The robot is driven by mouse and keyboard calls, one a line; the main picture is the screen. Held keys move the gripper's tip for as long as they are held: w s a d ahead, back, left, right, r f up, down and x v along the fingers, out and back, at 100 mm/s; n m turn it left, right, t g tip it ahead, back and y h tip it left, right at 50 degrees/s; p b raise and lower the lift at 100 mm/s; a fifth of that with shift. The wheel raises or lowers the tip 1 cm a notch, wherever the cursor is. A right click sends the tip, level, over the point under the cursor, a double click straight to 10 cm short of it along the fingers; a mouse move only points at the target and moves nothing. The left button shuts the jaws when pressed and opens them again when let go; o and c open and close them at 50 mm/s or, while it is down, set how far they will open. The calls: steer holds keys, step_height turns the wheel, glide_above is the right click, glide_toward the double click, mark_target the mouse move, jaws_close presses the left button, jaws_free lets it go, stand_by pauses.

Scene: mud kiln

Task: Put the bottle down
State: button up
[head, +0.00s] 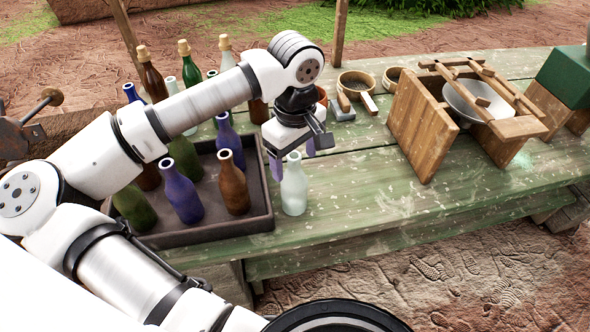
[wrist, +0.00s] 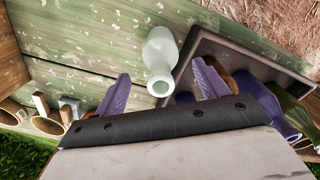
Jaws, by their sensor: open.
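A pale frosted glass bottle (head: 293,187) stands upright on the green plank table (head: 350,190), just right of the dark tray (head: 262,219). It also shows in the wrist view (wrist: 161,55), with its mouth toward the camera. My gripper (head: 290,166) is above and around the level of the bottle's neck, its purple fingers spread. In the wrist view the open fingers (wrist: 160,90) lie to either side of the bottle's mouth, with a gap on both sides. No finger appears to touch the glass.
The tray holds several coloured bottles, including a blue one (head: 181,192) and a brown one (head: 233,183) near the gripper. More bottles stand behind it. A wooden frame with a bowl (head: 425,125) stands to the right. The table between it and the pale bottle is clear.

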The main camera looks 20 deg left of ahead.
step_height(320, 180, up, 8)
steer(key=shift+f+b, duration=0.25)
steer(key=shift+b, duration=0.2)
